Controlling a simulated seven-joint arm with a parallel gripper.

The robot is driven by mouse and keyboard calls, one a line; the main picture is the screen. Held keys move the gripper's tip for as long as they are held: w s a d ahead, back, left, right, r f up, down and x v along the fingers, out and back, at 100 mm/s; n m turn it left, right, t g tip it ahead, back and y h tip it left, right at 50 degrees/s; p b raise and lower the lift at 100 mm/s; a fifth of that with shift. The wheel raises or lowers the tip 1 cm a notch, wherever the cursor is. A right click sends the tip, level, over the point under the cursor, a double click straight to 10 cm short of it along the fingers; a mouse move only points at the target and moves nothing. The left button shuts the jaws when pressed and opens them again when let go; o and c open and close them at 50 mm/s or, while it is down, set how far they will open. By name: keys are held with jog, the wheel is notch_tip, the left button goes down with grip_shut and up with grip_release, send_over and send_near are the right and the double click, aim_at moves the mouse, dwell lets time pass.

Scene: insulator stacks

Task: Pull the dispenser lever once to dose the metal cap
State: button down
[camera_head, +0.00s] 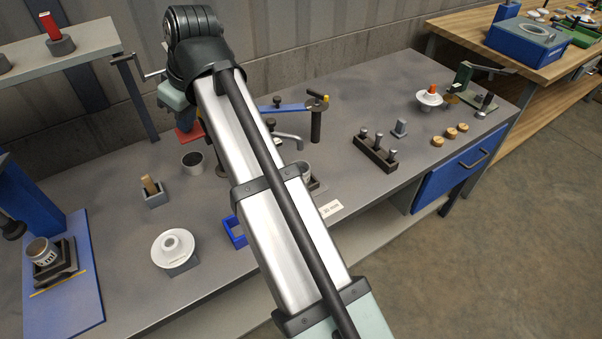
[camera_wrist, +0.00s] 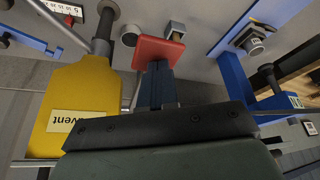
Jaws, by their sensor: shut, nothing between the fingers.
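My gripper (camera_head: 178,95) is at the back of the table in the head view, with its fingertips largely hidden. In the wrist view the shut, empty fingers (camera_wrist: 157,82) point toward a red square plate (camera_wrist: 150,52); I cannot tell whether they touch it. The plate also shows as a red patch (camera_head: 189,134) below my gripper. A curved metal spout (camera_head: 288,137), perhaps the dispenser's, shows right of my arm. A grey metal cup or cap (camera_head: 305,170) sits below it, partly hidden by my arm. I cannot make out the dispenser lever for certain.
A dark cup (camera_head: 192,161), a wooden peg block (camera_head: 152,190) and a white insulator disc (camera_head: 172,247) stand at left. A blue swing arm (camera_head: 285,107) is right of my arm. The middle-right tabletop is partly clear.

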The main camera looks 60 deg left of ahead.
notch_tip(320, 180, up, 11)
jog(key=shift+r, duration=0.2)
dwell(1.5)
dwell(0.7)
